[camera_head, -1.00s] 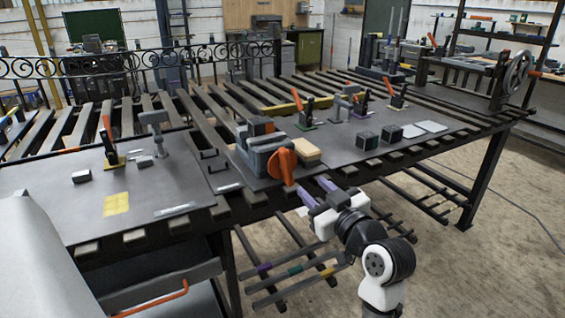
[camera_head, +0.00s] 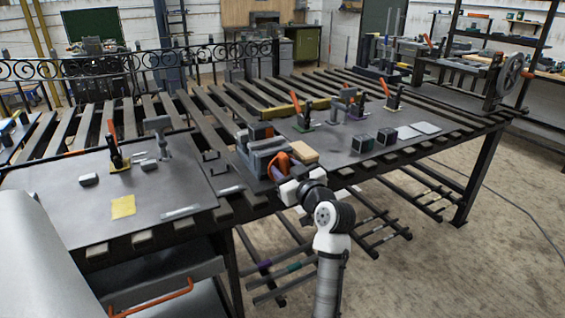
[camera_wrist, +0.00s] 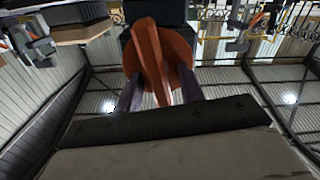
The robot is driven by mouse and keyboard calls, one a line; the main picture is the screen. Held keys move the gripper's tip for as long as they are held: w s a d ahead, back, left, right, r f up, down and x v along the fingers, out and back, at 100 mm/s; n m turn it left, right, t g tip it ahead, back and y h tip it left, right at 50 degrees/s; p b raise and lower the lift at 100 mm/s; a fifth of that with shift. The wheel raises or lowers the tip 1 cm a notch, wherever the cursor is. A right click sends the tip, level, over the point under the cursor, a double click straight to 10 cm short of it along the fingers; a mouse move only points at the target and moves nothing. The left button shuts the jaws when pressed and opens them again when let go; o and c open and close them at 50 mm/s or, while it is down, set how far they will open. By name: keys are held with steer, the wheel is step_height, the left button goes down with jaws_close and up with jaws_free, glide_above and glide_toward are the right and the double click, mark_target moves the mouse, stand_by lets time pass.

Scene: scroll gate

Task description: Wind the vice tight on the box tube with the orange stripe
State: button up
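The grey vice (camera_head: 254,158) stands at the front edge of the bench. Its orange winged handle (camera_head: 279,167) faces my arm and fills the middle of the wrist view (camera_wrist: 148,60). A piece with an orange band (camera_head: 262,131) shows at the top of the vice; I cannot tell how firmly the jaws hold it. My gripper (camera_wrist: 158,92) is at the handle, with its two purple fingers apart on either side of the raised wing. A gap shows between wing and right finger. In the head view my wrist partly hides the fingers and handle.
A tan block (camera_head: 303,152) lies right of the vice. Dark cubes (camera_head: 386,136) and toggle clamps (camera_head: 304,118) stand farther right. Tubes with purple and teal bands (camera_head: 294,267) lie on the rack below. A yellow sheet (camera_head: 123,207) lies on the left plate.

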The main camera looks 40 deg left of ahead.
steer(key=shift+x, duration=0.85)
steer(key=shift+c, duration=0.2)
jaws_close()
steer(key=shift+m, duration=0.3)
